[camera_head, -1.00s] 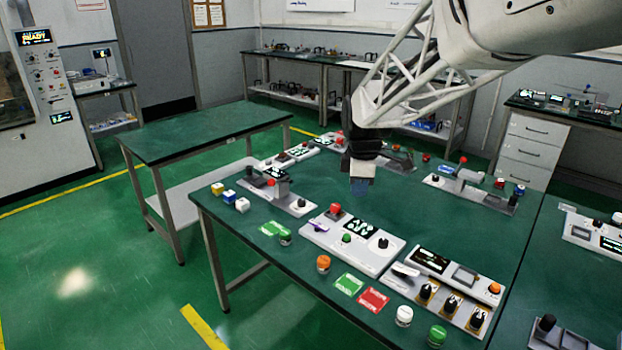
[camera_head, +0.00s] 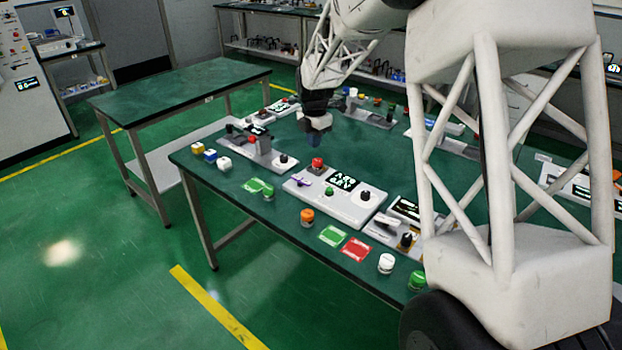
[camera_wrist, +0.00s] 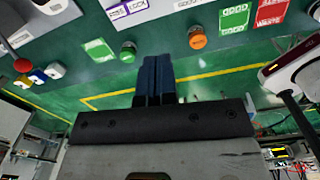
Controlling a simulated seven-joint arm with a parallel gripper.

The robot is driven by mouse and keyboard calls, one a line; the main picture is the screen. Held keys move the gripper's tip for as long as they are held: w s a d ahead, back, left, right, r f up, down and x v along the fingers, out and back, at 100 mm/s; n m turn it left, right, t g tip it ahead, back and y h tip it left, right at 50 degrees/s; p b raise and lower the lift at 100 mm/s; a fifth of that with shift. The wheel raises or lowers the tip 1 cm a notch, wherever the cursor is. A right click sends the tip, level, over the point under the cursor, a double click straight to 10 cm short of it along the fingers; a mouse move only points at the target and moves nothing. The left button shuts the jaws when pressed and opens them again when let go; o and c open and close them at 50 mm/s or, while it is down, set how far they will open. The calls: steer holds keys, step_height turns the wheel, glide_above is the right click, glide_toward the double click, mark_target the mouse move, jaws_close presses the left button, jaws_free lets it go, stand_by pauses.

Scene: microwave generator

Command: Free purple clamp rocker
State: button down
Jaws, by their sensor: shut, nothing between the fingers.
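The purple clamp rocker (camera_head: 301,183) is a small purple piece at the left end of a white control panel (camera_head: 345,207) on the green table. My gripper (camera_head: 316,138) hangs above the table, behind the panel in the head view, apart from the rocker. Its dark blue fingers (camera_wrist: 158,72) are together and empty in the wrist view.
An orange button (camera_head: 307,216), a green card (camera_head: 332,236) and a red card (camera_head: 356,249) lie in front. My arm hides the table's right side.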

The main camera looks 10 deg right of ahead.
mark_target(311, 184)
steer(key=shift+w+a+f+n, duration=0.2)
steer(key=shift+w+f+n, duration=0.15)
steer(key=shift+w+f, duration=0.25)
steer(key=shift+w+a+f+n, duration=0.2)
steer(key=shift+w+f+n, duration=0.15)
steer(key=shift+w+f, duration=0.25)
step_height(311, 184, down, 14)
steer(key=shift+r, duration=0.1)
stand_by(0.3)
steer(key=shift+d+f, duration=0.1)
steer(key=shift+f, duration=0.35)
steer(key=shift+r, duration=0.3)
steer(key=shift+r, duration=0.5)
stand_by(0.5)
